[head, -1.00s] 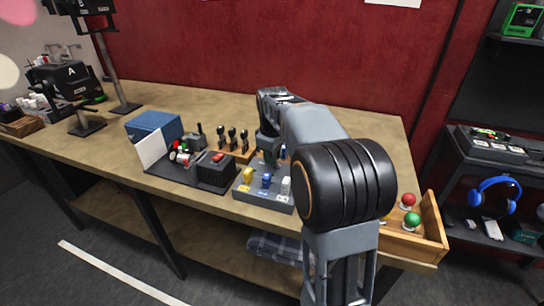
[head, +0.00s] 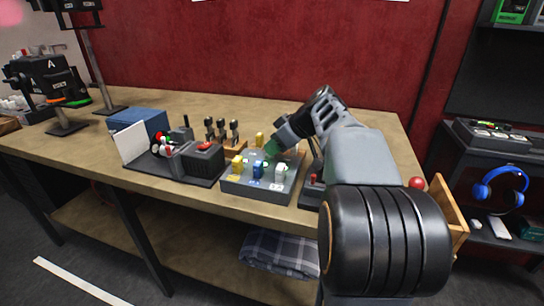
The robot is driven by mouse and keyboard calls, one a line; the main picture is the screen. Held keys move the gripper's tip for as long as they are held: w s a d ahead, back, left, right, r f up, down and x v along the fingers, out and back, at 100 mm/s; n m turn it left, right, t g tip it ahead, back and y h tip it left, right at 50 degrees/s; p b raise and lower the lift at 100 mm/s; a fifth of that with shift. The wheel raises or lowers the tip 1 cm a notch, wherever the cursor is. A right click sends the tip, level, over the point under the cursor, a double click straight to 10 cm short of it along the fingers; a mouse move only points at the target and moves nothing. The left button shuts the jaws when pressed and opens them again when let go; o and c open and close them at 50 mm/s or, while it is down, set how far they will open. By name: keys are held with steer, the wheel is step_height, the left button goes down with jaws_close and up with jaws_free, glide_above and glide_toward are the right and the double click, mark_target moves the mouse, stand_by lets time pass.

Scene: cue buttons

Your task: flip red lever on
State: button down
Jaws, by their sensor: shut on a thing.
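Left of the box, a black base holds a unit with a red button (head: 207,145). A blue box (head: 139,122) is further left. A dark device (head: 312,190) is close on the right, partly behind my arm.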

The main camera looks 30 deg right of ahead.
steer(key=shift+s+d+f+t+y+b, duration=0.1)
steer(key=shift+t+y+b, duration=0.3)
steer(key=shift+b, duration=0.3)
steer(key=c, duration=1.2)
jaws_free()
steer(key=shift+o, duration=0.2)
steer(key=p+v, duration=0.3)
steer(key=v, duration=1.1)
